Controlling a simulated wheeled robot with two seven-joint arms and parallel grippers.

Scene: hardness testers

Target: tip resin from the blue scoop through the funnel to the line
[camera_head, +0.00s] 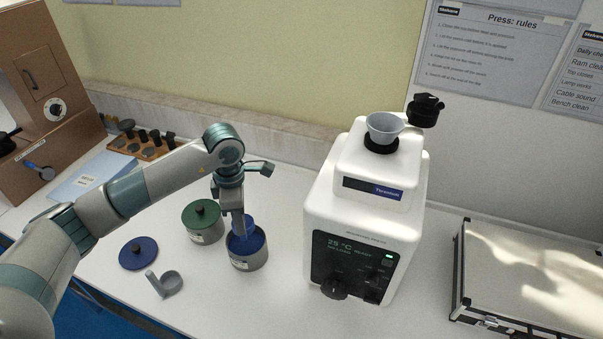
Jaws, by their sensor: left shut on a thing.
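My left gripper (240,230) points down into an open grey tub (248,262) that holds blue resin (257,245). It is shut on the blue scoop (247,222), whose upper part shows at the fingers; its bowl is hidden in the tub. The grey funnel (385,124) sits upright in the black ring on top of the white press (365,215), right of my gripper. The fill line cannot be made out. My right gripper is not in view.
A green-lidded tub (203,222) stands just left of the open tub. A blue lid (138,252) and a grey scoop (168,283) lie on the bench at front left. A metal-edged case (463,275) stands right of the press. A black knob (427,108) rises behind the funnel.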

